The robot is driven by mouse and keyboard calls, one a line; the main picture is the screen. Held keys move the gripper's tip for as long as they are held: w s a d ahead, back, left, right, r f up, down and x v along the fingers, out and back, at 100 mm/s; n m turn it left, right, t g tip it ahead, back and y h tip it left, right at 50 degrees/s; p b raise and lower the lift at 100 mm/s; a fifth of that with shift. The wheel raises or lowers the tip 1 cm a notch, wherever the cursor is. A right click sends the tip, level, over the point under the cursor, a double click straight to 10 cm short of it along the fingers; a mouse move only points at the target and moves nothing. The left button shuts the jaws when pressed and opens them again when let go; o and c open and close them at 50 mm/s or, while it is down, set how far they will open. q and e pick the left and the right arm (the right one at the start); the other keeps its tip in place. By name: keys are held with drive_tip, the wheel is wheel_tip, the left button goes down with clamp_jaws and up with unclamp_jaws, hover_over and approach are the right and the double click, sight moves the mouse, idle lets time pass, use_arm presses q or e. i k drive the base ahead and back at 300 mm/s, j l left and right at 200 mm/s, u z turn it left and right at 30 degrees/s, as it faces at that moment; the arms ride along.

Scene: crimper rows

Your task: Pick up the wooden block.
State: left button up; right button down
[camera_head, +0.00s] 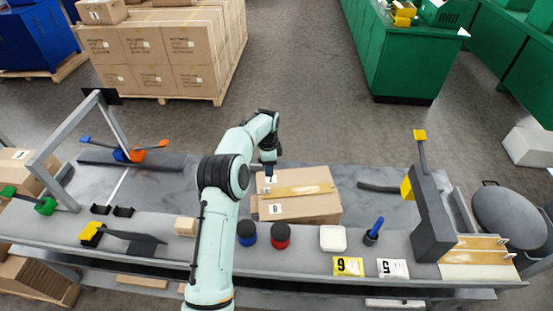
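The wooden block (186,226) is a small pale beige block on the near ledge of the workbench (345,205), just left of my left arm. My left arm reaches away across the bench. Its gripper (269,176) points down at the far left corner of a cardboard box (310,205), well beyond and to the right of the block. The fingers are too small to tell open from shut, or whether they touch the box. My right gripper is not in view.
A black-and-yellow tool (125,239) lies left of the block. A dark crimper-like press (430,215) stands at the right.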

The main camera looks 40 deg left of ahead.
sight(184, 226)
drive_tip(key=k, duration=1.5)
